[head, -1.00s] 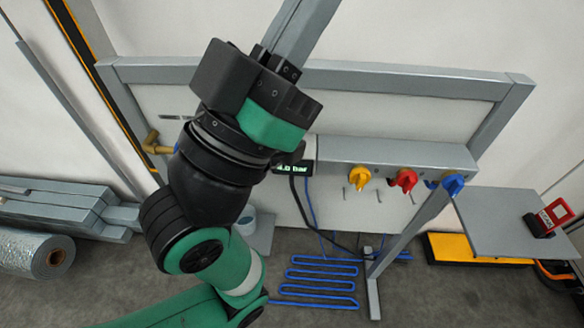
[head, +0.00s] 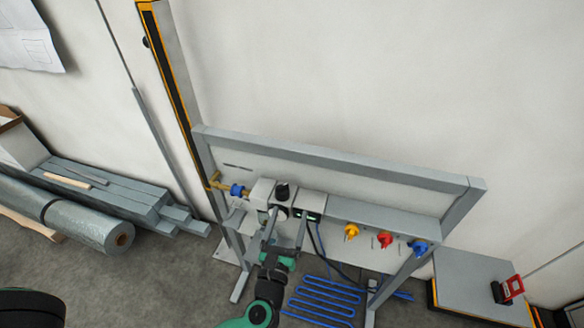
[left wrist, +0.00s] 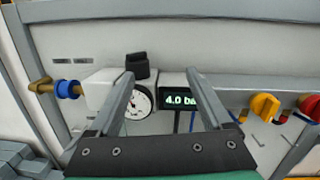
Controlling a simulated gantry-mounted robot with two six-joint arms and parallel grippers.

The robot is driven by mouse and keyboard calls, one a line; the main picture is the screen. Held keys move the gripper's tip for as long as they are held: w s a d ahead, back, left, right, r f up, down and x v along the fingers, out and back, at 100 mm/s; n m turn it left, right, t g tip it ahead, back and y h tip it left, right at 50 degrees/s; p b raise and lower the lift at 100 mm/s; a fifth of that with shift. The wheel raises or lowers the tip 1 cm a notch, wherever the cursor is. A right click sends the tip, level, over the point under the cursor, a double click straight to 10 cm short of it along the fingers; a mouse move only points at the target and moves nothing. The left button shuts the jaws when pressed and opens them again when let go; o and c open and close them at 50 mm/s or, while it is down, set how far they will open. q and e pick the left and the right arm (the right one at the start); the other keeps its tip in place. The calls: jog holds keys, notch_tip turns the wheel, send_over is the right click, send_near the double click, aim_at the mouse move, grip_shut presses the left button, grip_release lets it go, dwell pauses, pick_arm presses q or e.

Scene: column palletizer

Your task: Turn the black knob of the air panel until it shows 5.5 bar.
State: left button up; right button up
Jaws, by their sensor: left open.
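The black knob (head: 282,190) stands on top of the white regulator block of the air panel (head: 262,189). The knob also shows in the left wrist view (left wrist: 137,66), above a round white gauge (left wrist: 139,101). The dark display (left wrist: 179,101) right of the gauge reads 4.0 with its unit partly covered by a finger. My left gripper (head: 287,215) is open and empty in front of the panel, below the knob in the head view. In the left wrist view its fingers point at the panel, with the knob near the left fingertip. My right gripper is not in view.
A blue fitting on a brass pipe (head: 237,190) sits left of the regulator. Yellow (head: 351,231), red (head: 385,239) and blue (head: 419,247) valve handles line the panel's right side. Blue hose (head: 325,298) lies coiled below.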

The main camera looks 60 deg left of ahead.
aim_at(280, 198)
pick_arm(q)
jog(key=shift+m+g+h, duration=0.4)
jog(key=shift+m+g, duration=0.2)
jog(key=shift+m, duration=0.2)
jog(key=s+p, duration=0.2)
jog(key=s, duration=0.1)
jog(key=s+p, duration=0.1)
jog(key=shift+s+a+f, duration=0.25)
jog(key=shift+s, duration=0.15)
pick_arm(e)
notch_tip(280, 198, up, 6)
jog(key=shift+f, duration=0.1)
pick_arm(q)
jog(key=x, duration=1.1)
jog(key=shift+w+a+r+b, duration=0.15)
jog(key=shift+w+b, duration=0.1)
jog(key=shift+b, duration=0.15)
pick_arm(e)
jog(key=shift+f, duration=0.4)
pick_arm(q)
grip_shut()
